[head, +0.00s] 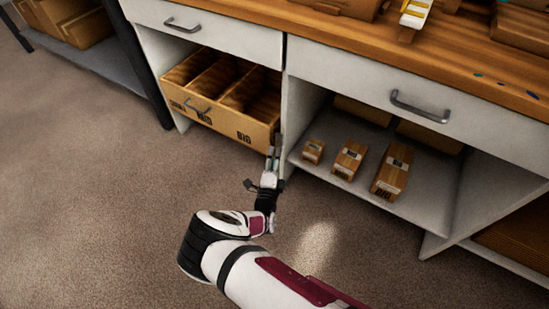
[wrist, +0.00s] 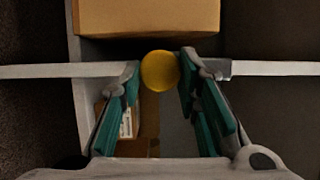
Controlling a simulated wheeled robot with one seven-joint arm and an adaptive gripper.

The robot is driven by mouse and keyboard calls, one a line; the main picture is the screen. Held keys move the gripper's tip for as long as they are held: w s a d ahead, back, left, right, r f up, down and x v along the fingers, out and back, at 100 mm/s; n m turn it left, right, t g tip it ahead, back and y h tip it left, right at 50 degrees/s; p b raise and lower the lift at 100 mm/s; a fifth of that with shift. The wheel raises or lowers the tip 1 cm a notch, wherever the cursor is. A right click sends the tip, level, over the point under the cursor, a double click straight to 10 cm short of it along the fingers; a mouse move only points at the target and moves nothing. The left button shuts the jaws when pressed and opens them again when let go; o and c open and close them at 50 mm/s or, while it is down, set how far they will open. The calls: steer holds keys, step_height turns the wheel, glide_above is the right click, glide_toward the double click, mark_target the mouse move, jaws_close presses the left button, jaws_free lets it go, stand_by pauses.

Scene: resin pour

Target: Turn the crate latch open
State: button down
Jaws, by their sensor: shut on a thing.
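The wooden crate (head: 228,122) sits in the left bay of the bench, with open compartments and dark stamps on its front. Its tan body also shows at the top of the wrist view (wrist: 147,18). A round yellow knob (wrist: 159,71), apparently the crate latch, is between my fingertips in the wrist view. My gripper (head: 271,158) is at the crate's right front corner beside the bay divider, shut on the knob. It also fills the lower wrist view (wrist: 160,76), with green finger pads. The latch is too small and covered to make out in the head view.
Several small cartons (head: 349,160) stand on the low shelf (head: 415,200) right of the divider. A white drawer (head: 222,35) hangs above the crate. The floor (head: 110,190) in front is clear. A rack with boxes (head: 75,25) stands at far left.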

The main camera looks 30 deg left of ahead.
steer(key=c, duration=1.2)
jaws_free()
steer(key=o, duration=0.5)
step_height(320, 180, up, 9)
steer(key=shift+a+r, duration=0.1)
steer(key=shift+a, duration=0.05)
steer(key=shift+c, duration=0.2)
steer(key=shift+r, duration=0.3)
steer(key=c, duration=0.5)
steer(key=shift+o, duration=0.2)
steer(key=shift+r, duration=0.15)
